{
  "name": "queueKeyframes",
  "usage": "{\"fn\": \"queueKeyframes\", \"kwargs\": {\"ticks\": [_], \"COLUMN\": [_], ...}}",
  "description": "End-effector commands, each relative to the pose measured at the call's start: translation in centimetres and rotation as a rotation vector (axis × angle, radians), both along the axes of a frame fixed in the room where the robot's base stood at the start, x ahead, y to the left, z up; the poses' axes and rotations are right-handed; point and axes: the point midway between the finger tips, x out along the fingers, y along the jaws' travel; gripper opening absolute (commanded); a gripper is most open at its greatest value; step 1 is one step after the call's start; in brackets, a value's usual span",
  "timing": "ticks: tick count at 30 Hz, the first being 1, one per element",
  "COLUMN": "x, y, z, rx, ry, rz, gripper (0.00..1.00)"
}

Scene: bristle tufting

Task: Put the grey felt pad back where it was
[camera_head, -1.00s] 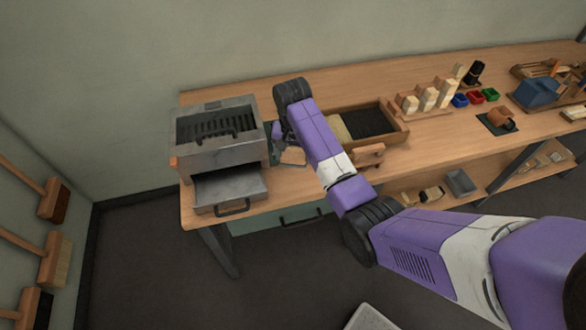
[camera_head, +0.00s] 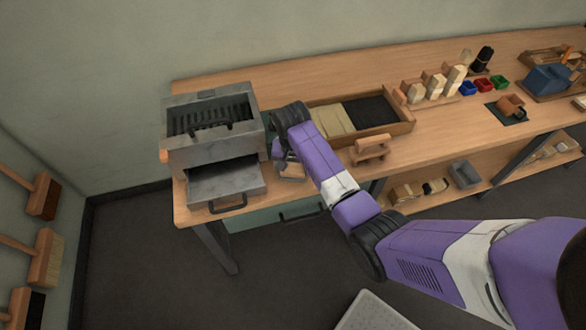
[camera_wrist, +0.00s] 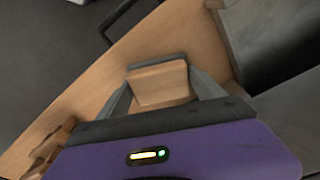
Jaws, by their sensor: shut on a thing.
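My gripper (camera_wrist: 160,85) is shut on a pale wooden block with a dark grey layer along its far edge. This looks like the grey felt pad (camera_wrist: 158,84), with a wooden back. In the head view the block (camera_head: 292,168) shows below my arm, over the bench near its front edge, just right of the grey metal machine's open drawer. My wrist hides part of the fingers there. I cannot tell whether the pad touches the bench.
The grey machine (camera_head: 210,152) has its drawer (camera_head: 225,183) pulled out. A wooden tray (camera_head: 400,131) with pale and dark bristle sections lies to the right. A handled wooden piece (camera_head: 370,149) stands in front of it. Bare bench (camera_head: 440,125) lies further right.

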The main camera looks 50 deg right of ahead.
Motion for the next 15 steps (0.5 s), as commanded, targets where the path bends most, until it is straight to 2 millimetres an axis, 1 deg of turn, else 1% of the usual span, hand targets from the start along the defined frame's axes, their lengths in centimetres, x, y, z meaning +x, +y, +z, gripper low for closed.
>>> {"fn": "queueKeyframes", "kwargs": {"ticks": [3, 7, 8, 9, 11, 15], "x": [0.03, 0.03, 0.03, 0.03, 0.01, 0.01], "y": [-0.01, -0.01, -0.01, -0.02, -0.02, -0.02], "z": [0.1, -0.26, -0.22, -0.2, -0.2, -0.21], "rx": [-0.001, 0.0, 0.0, 0.0, 0.0, 0.0], "ry": [-0.001, 0.0, 0.0, 0.0, 0.0, 0.0], "rz": [0.0, 0.0, 0.0, 0.0, 0.0, 0.0], "gripper": [0.39, 0.39, 0.81, 0.88, 0.98, 0.98]}}
